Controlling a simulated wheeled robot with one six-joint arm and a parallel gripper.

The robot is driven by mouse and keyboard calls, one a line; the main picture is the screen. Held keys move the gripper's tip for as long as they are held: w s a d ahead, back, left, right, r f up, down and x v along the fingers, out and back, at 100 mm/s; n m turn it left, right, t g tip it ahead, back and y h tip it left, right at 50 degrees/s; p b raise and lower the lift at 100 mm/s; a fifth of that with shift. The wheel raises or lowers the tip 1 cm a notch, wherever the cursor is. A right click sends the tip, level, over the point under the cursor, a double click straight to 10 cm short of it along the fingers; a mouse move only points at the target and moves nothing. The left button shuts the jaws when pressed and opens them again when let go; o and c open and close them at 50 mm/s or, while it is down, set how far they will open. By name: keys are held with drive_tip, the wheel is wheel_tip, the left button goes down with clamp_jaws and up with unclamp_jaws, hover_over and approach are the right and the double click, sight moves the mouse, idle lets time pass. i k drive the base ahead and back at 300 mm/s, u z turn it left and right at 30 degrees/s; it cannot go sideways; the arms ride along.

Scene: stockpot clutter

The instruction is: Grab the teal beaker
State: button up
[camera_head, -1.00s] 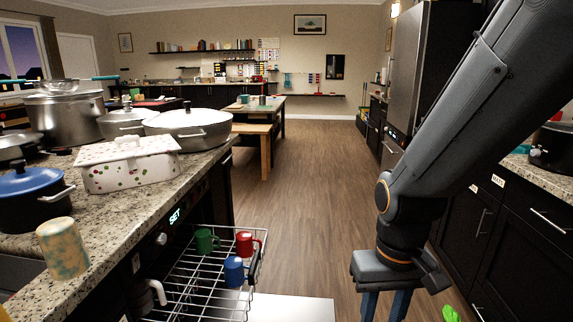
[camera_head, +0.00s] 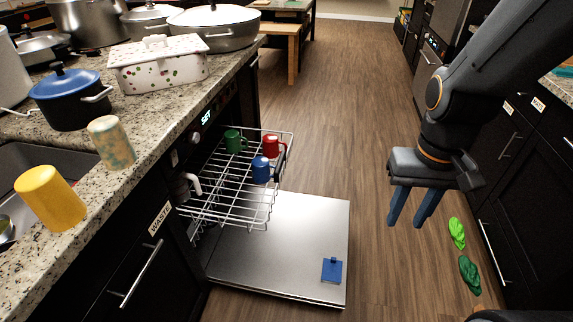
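No plainly teal beaker stands out. A mottled beige and teal cup (camera_head: 111,143) stands upright at the edge of the left granite counter. A yellow cup (camera_head: 49,197) stands nearer, beside the sink. A teal thing (camera_head: 565,71) shows partly at the right edge on the other counter, too cut off to identify. My gripper (camera_head: 405,224) hangs over the floor at right, pointing down, its two blue fingers apart with nothing between them. It is far from the cups.
An open dishwasher has a pulled-out rack (camera_head: 225,190) with green (camera_head: 234,141), red (camera_head: 273,147) and blue (camera_head: 260,170) mugs. Its lowered door (camera_head: 285,240) blocks floor beside the left counter. Green flip-flops (camera_head: 469,275) lie at right. The middle floor is clear.

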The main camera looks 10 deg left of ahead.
sight(112, 143)
drive_tip(key=u, duration=2.85)
drive_tip(key=i, duration=0.6)
drive_tip(key=z, duration=1.8)
